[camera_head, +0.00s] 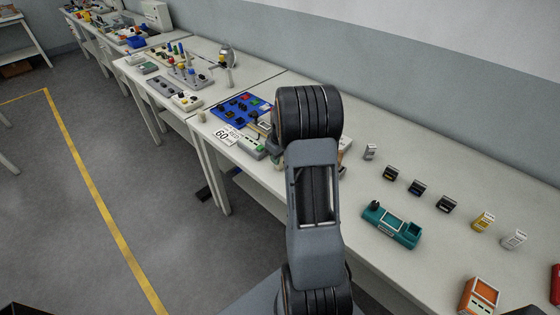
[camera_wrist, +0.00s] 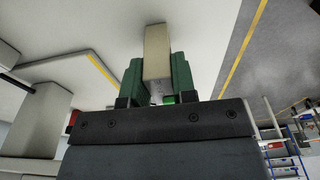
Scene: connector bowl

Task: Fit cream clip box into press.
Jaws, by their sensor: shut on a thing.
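The cream clip box (camera_wrist: 157,45) is a long pale block in the wrist view. My gripper (camera_wrist: 156,70) is shut on it, with one green finger pressed on each side, and the box sticks out past the fingertips. In the head view my own arm hides most of the gripper and the box. A pale grey-green device (camera_head: 250,146) stands at the bench's front edge, just left of my arm and partly covered by it. A teal device (camera_head: 392,225) with a black knob and an open pocket lies to the right. I cannot tell which one is the press.
A blue board (camera_head: 242,109) with coloured parts and a white "60" card (camera_head: 226,135) lie left of my arm. Several small connectors, including a yellow one (camera_head: 483,222), stand in a row at right. An orange box (camera_head: 479,296) is near the front. Bare bench lies between them.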

